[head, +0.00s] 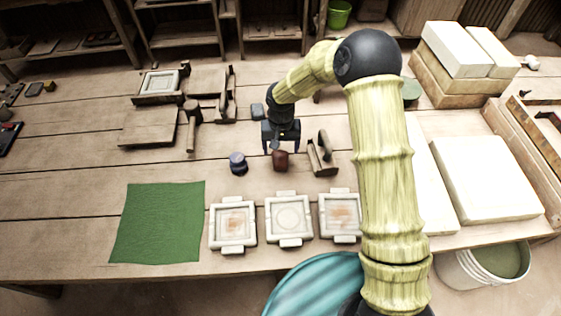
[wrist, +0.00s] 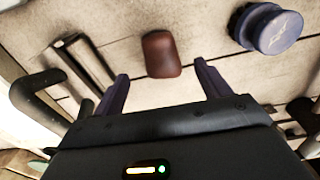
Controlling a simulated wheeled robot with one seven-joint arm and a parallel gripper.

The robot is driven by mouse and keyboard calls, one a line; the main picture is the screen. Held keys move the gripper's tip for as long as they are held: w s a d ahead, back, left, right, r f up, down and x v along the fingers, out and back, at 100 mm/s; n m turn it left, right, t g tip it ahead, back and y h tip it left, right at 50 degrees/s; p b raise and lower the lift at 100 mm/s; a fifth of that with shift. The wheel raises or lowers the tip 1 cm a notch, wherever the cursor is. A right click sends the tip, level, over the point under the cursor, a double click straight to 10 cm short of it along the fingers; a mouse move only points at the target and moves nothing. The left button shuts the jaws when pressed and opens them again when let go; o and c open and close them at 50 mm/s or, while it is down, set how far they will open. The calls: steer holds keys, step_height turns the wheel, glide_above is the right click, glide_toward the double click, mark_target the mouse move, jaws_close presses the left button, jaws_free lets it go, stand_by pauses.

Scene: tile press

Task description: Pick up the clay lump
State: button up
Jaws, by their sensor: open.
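The clay lump (head: 280,160) is a small reddish-brown block on the wooden table, behind the middle white mould. In the wrist view the clay lump (wrist: 161,54) lies ahead of and between the two finger tips, apart from them. My gripper (head: 281,146) is open and empty, pointing down just behind the lump in the head view. Its dark blue fingers also show in the wrist view, with the gripper (wrist: 160,72) spread wider than the lump.
A dark blue round stamp (head: 238,163) stands left of the lump, and a wooden tool with a handle (head: 321,154) stands right. White square moulds (head: 289,219) line the front edge beside a green cloth (head: 158,222). White slabs (head: 484,178) lie at the right.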

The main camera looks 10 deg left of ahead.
mark_target(280, 160)
step_height(280, 160, down, 5)
steer(key=shift+a+f+p, duration=0.1)
steer(key=shift+p, duration=0.2)
stand_by(0.4)
steer(key=c, duration=1.2)
